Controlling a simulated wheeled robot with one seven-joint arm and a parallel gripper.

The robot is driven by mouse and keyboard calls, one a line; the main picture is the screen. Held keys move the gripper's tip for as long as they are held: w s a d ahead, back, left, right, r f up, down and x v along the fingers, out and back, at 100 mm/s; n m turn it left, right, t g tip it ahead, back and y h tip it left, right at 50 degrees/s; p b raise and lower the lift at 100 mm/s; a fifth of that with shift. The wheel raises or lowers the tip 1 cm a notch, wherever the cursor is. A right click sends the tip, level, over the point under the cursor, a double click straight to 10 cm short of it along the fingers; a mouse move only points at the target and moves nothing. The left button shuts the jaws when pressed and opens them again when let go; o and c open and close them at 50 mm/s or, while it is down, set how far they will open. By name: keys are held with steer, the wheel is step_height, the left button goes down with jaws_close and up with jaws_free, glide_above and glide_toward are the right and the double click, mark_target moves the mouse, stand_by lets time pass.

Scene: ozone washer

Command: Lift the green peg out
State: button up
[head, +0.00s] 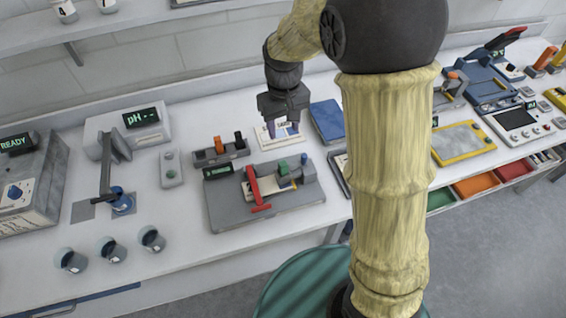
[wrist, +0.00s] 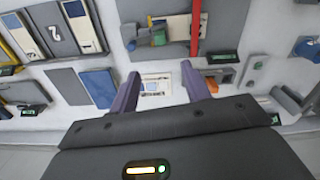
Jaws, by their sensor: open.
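The green peg (head: 283,168) stands in a grey fixture (head: 225,208) on the bench, beside a red bar (head: 255,189) and a grey-blue block (head: 307,169). In the wrist view, a small green spot (wrist: 158,38) near the red bar (wrist: 196,25) looks like the peg. My gripper (head: 283,130) is open and empty, above a printed card behind the fixture. Its two purple fingers (wrist: 160,72) are spread apart in the wrist view. The peg is outside the fingers, apart from them. How deep it sits is hidden.
A unit with orange and black handles (head: 220,152) stands left of my gripper. The card (head: 276,136) lies beneath it and a blue folder (head: 327,121) lies to the right. Several cups (head: 110,249) stand at the front left, near clear bench.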

mark_target(283, 164)
steer(key=shift+f, duration=0.15)
step_height(283, 164, down, 12)
steer(key=p, duration=0.3)
stand_by(0.4)
steer(key=shift+f+p, duration=0.95)
steer(key=shift+p, duration=0.15)
steer(key=shift+a+f+p, duration=0.1)
steer(key=shift+f+p, duration=0.5)
steer(key=shift+f, duration=1.1)
jaws_close()
